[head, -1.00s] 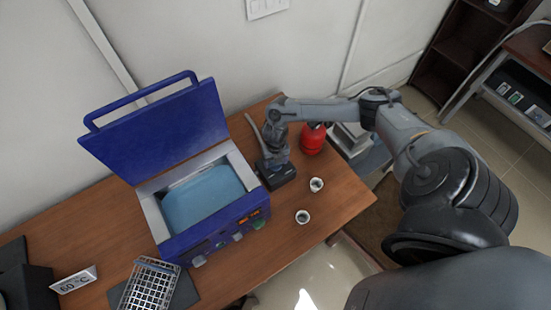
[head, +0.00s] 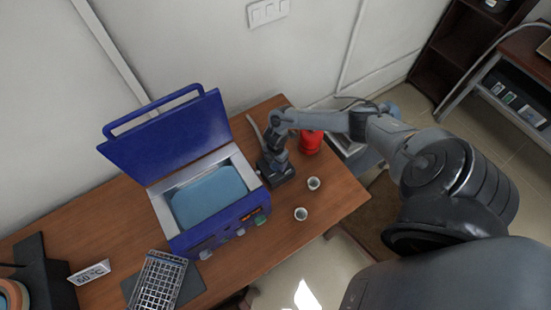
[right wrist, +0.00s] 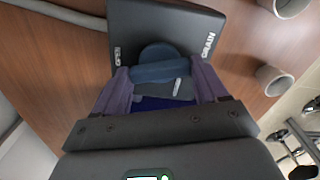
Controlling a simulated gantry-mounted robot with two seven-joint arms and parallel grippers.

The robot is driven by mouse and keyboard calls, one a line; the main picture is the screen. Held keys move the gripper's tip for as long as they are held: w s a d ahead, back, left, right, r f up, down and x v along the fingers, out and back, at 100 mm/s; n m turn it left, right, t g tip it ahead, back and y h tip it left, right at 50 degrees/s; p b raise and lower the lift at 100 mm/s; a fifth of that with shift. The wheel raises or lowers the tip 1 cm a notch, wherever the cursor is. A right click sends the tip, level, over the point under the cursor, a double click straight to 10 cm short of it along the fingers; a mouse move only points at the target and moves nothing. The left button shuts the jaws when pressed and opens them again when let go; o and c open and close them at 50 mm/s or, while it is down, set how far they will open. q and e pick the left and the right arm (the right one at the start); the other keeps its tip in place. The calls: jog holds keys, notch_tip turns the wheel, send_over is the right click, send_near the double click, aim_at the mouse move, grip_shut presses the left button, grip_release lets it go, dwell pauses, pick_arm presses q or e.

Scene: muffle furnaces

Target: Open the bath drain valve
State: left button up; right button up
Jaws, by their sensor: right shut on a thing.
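The drain valve is a dark box (head: 287,180) on the table, just right of the blue water bath (head: 178,240). In the right wrist view the valve box (right wrist: 160,20) carries the label DRAIN at its right and another, probably OPEN, at its left. Its blue handle (right wrist: 158,70) lies roughly crosswise in the picture. My right gripper (head: 272,168) reaches down onto the valve from above. In the right wrist view the fingers (right wrist: 163,78) are shut on the blue handle, one at each end. The bath's lid (head: 170,135) is raised, and pale blue liquid shows inside. My left gripper is not in view.
Two small white cups (head: 313,183) (head: 301,214) stand right of the valve, near the table edge. A red container (head: 311,142) is behind. A wire rack (head: 160,280) and a 60 °C sign (head: 90,272) are at front left. A grey hose (right wrist: 50,12) runs beside the valve.

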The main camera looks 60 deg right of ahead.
jog(key=m+p, duration=0.1)
jog(key=m, duration=0.1)
jog(key=shift+r+m, duration=0.15)
jog(key=shift+m, duration=0.15)
jog(key=shift+m+p, duration=0.5)
jog(key=shift+p, duration=0.05)
jog(key=o, duration=1.1)
jog(key=shift+c, duration=0.2)
jog(key=shift+r, duration=0.4)
notch_tip(320, 180, up, 10)
jog(key=p, duration=0.1)
